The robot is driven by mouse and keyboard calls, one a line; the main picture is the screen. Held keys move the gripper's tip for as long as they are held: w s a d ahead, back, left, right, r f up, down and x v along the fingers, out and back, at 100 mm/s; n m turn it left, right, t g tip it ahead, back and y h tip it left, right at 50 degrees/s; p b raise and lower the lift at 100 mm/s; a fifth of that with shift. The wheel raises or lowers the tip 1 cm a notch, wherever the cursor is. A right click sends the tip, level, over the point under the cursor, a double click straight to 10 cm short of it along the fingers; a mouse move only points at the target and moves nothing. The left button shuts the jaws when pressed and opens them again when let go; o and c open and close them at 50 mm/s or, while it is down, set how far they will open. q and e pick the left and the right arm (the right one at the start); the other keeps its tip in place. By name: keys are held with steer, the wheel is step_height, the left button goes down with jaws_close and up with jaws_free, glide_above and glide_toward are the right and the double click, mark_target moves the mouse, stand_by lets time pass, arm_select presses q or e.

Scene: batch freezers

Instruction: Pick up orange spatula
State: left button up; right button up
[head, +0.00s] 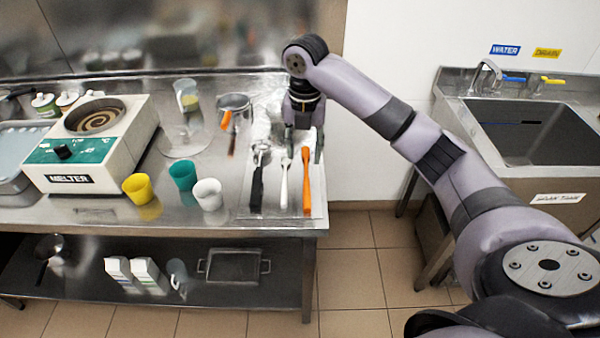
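The orange spatula (306,182) lies on a flat tray (273,212) at the right end of the steel table, its length running away from me. A white spatula (284,185) and a black-handled tool (256,187) lie to its left. My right gripper (304,146) points down at the far end of the orange spatula, with its two fingers apart on either side of it in the picture. I cannot tell how high the fingertips are above the tray. The gripper appears empty. My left gripper is out of view.
Yellow (138,188), teal (183,177) and white (207,194) cups stand left of the tray. A melter (92,145) is farther left. A strainer with an orange handle (226,121) lies behind. The table's right edge is close to the spatula; a sink (530,130) is beyond the gap.

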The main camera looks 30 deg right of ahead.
step_height(320, 180, up, 3)
steer(key=w+d+n, duration=0.1)
steer(key=w+d, duration=0.1)
steer(key=p, duration=0.2)
glide_above(307, 187)
step_height(307, 187, down, 7)
steer(key=f, duration=0.4)
steer(key=shift+w+d, duration=0.2)
steer(key=shift+d, duration=0.05)
steer(key=shift+f+p, duration=0.45)
steer(key=f, duration=0.1)
steer(key=f+p, duration=0.1)
steer(key=f, duration=0.2)
steer(key=shift+s+a+f+p, duration=0.2)
steer(key=shift+s+a+p, duration=0.1)
steer(key=shift+p, duration=0.1)
steer(key=shift+f, duration=0.3)
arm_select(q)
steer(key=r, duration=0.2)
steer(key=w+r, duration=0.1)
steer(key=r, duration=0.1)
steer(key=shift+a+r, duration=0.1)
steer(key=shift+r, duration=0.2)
arm_select(e)
steer(key=shift+c, duration=0.2)
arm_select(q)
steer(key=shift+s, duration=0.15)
arm_select(e)
jaws_close()
